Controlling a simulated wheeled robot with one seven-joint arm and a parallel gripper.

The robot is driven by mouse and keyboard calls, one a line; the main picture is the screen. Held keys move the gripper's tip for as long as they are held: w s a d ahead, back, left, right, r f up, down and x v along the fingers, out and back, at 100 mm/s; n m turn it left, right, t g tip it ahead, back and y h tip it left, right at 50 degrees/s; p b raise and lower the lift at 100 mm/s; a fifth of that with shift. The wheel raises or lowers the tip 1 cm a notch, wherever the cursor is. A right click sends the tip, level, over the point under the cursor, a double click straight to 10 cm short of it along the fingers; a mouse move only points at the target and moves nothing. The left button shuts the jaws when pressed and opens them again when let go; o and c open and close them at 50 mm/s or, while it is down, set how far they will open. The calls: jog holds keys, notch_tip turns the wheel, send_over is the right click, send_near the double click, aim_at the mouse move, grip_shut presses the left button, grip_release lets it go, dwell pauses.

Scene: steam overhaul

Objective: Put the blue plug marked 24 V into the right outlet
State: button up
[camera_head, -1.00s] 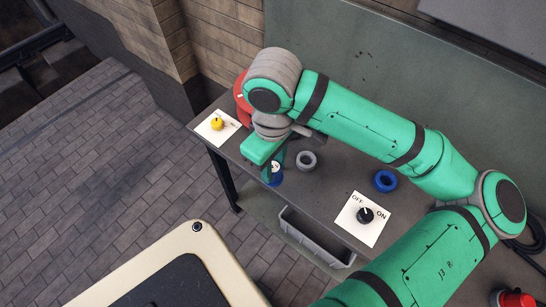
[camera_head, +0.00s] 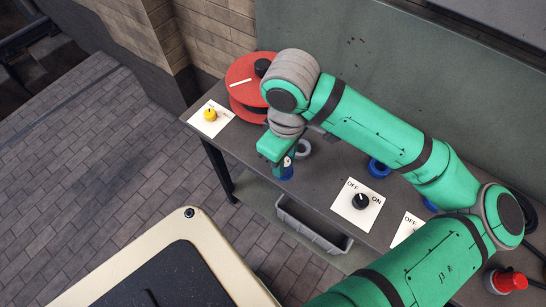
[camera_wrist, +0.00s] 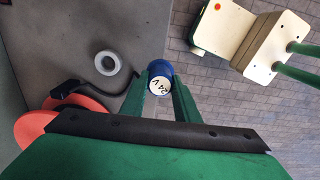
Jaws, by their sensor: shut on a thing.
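My gripper (camera_wrist: 160,92) is shut on the blue plug (camera_wrist: 161,69), whose white end face reads 24 V in the wrist view. In the head view the plug (camera_head: 287,173) hangs below my gripper (camera_head: 284,163), by the bench's front edge. A grey ring-shaped outlet (camera_head: 303,149) lies just behind it, partly hidden by my arm; it also shows in the wrist view (camera_wrist: 107,63), apart from the plug. A blue ring-shaped outlet (camera_head: 379,168) is farther right. Another blue piece (camera_head: 430,204) is mostly hidden behind my arm.
On the bench (camera_head: 325,190) stand a red reel (camera_head: 250,75), a yellow knob (camera_head: 210,114) on a white plate, and an OFF/ON switch (camera_head: 361,201). A second OFF plate (camera_head: 406,226) is partly covered. A dark cable (camera_wrist: 102,86) runs toward the reel. A grey bin (camera_head: 312,228) sits below.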

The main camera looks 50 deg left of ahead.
jog(key=w+d, duration=0.5)
jog(key=d, duration=0.1)
jog(key=shift+w, duration=0.25)
dwell(0.3)
jog(key=w+d, duration=0.8)
jog(key=d, duration=0.1)
dwell(0.5)
jog(key=w+d, duration=0.8)
jog(key=d, duration=0.1)
dwell(0.7)
jog(key=shift+w+d, duration=0.1)
jog(key=w+d, duration=0.7)
jog(key=d, duration=0.1)
jog(key=shift+w, duration=0.15)
dwell(0.6)
jog(key=shift+f, duration=2.2)
